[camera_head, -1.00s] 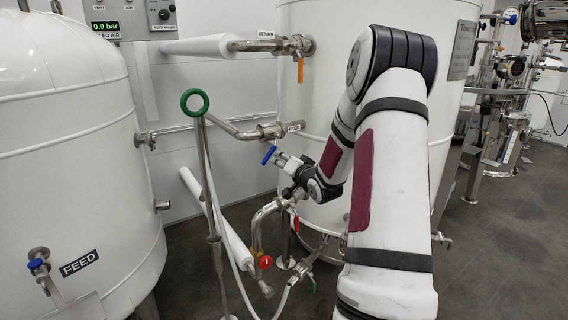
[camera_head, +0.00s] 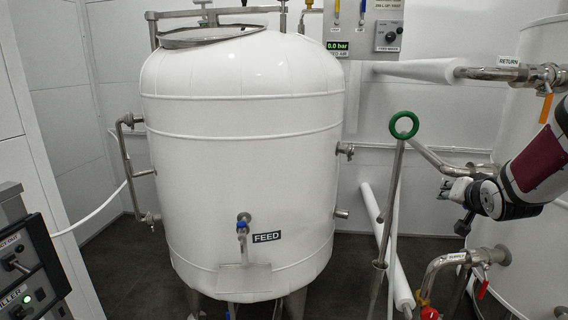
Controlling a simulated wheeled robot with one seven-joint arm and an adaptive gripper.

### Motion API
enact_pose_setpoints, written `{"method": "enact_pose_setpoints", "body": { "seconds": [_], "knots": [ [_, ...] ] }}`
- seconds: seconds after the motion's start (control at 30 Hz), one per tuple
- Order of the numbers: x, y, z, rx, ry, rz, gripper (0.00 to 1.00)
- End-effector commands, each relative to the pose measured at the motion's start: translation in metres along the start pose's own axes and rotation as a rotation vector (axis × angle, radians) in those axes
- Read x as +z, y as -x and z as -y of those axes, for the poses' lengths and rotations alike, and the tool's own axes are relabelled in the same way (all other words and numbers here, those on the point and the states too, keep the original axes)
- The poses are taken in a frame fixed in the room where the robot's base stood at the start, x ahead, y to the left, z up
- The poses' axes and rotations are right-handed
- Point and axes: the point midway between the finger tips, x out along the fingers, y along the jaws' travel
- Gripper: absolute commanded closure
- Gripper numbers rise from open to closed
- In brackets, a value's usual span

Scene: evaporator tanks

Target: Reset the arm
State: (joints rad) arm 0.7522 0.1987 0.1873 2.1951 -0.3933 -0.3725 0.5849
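My arm (camera_head: 540,165) reaches in from the right edge, white with a dark red panel and black joints. My gripper (camera_head: 452,190) is at its end, pointing left, beside the pipework in front of the right-hand white tank (camera_head: 535,55). Its fingers are small and partly hidden, so I cannot tell if they are open or shut. I see nothing clearly held in it. The rest of my arm is outside the picture.
The white FEED tank (camera_head: 243,165) stands in the middle with a blue-handled valve (camera_head: 242,228). A rod with a green ring (camera_head: 404,125) rises left of my gripper. A pipe with a red valve (camera_head: 429,312) is below. A control panel (camera_head: 30,270) is at lower left.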

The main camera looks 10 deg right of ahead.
Motion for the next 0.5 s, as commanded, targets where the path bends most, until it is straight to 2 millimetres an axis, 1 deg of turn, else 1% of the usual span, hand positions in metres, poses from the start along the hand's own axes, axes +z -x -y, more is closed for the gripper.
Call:
{"method": "enact_pose_setpoints", "body": {
  "seconds": [0.03, 0.17, 0.2, 0.27, 0.3, 0.37, 0.4, 0.47, 0.5],
  "knots": [
    [0.002, 0.019, 0.020, 0.007, 0.049, 0.027, 0.66],
    [0.020, 0.069, 0.053, 0.038, 0.157, 0.121, 0.66],
    [0.026, 0.085, 0.062, 0.044, 0.186, 0.152, 0.66],
    [0.038, 0.110, 0.073, 0.048, 0.232, 0.197, 0.66],
    [0.046, 0.128, 0.080, 0.048, 0.261, 0.229, 0.66],
    [0.059, 0.155, 0.088, 0.044, 0.301, 0.277, 0.66],
    [0.069, 0.173, 0.093, 0.038, 0.327, 0.310, 0.66],
    [0.085, 0.201, 0.099, 0.023, 0.367, 0.361, 0.66],
    [0.096, 0.220, 0.102, 0.011, 0.393, 0.396, 0.66]
  ]
}}
